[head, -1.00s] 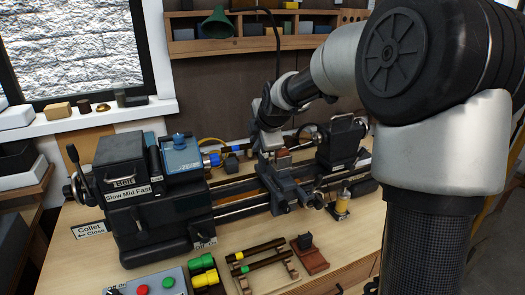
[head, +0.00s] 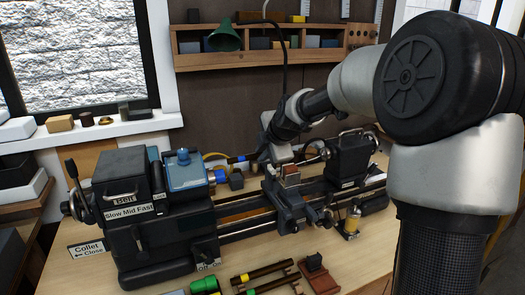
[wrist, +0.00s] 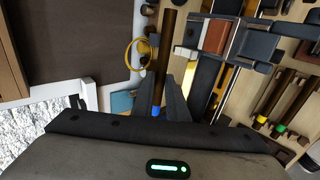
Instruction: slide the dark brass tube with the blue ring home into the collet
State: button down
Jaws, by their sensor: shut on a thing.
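The dark brass tube (wrist: 167,55) is held between the fingers of my gripper (wrist: 165,98). Its blue ring (wrist: 155,111) shows close to the fingers in the wrist view. In the head view my gripper (head: 270,158) is above the lathe bed, and the tube's blue ring (head: 241,158) shows to its left. The collet (head: 217,177) is at the right side of the black headstock (head: 130,215). The tube appears apart from the collet, above and to its right. The fingers partly hide the tube.
The carriage (head: 288,198) stands below my gripper, with the tailstock (head: 350,160) to the right. Other tubes with yellow (head: 244,278) and green (wrist: 281,129) rings lie on the rack in front. A small yellow oiler (head: 352,220) stands on the bench.

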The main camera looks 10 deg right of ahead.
jog(key=f, duration=0.2)
jog(key=a+f+b, duration=0.1)
jog(key=f, duration=0.1)
jog(key=shift+f, duration=0.1)
dwell(0.4)
jog(key=shift+d+b, duration=0.1)
jog(key=shift+b, duration=0.25)
jog(key=shift+b, duration=0.7)
dwell(0.8)
jog(key=shift+s+a+b, duration=0.2)
jog(key=shift+a+b, duration=0.1)
jog(key=shift+a, duration=0.5)
jog(key=shift+s+a+b, duration=0.2)
jog(key=shift+a+b, duration=0.1)
jog(key=shift+a, duration=0.5)
dwell(0.4)
jog(key=c, duration=1.7)
grip_release()
jog(key=shift+o, duration=0.2)
